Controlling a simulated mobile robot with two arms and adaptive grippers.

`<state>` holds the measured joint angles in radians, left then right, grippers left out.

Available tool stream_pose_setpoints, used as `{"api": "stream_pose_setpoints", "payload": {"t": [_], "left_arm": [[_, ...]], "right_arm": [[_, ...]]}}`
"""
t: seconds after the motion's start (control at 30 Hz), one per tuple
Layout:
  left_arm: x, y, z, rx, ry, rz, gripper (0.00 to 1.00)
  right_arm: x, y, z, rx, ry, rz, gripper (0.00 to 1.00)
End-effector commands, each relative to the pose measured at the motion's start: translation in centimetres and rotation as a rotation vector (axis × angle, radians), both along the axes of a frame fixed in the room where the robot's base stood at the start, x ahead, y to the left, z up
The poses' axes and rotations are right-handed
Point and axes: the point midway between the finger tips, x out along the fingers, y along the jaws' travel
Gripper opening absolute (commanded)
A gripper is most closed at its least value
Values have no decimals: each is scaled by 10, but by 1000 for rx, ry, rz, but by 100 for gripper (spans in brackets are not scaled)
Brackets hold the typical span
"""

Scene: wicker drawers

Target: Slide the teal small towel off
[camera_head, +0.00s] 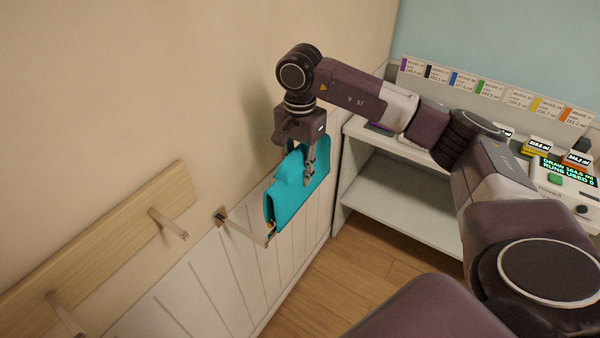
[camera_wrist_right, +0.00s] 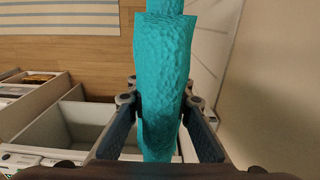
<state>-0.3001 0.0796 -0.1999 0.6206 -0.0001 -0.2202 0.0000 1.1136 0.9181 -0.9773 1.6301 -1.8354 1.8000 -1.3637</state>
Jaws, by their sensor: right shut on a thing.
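The teal small towel (camera_head: 284,196) hangs folded by the wall, at the metal towel holder (camera_head: 243,230). Its left end is beside the holder's outer corner; the towel hides the rest, so I cannot tell how much bar is inside it. My right gripper (camera_head: 309,172) comes down from above and is shut on the towel's right part. In the right wrist view the towel (camera_wrist_right: 163,75) runs between the two fingers (camera_wrist_right: 160,107) and extends up past them. My left gripper is not in view.
A wooden rail with metal pegs (camera_head: 170,222) is on the wall at left. A white shelf unit (camera_head: 395,195) stands right of the towel, with labelled cards (camera_head: 490,88) and a green-lit display (camera_head: 567,171). Wooden floor (camera_head: 335,285) shows below.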

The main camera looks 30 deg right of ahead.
Motion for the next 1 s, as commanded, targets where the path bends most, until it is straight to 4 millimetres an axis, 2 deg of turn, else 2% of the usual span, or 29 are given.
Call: {"api": "stream_pose_setpoints", "payload": {"t": [0.6, 1.0], "left_arm": [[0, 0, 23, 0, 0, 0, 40], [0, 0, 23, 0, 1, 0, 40]], "right_arm": [[0, 0, 39, -1, -1, 0, 0], [0, 0, 42, 0, -1, 0, 0]]}}
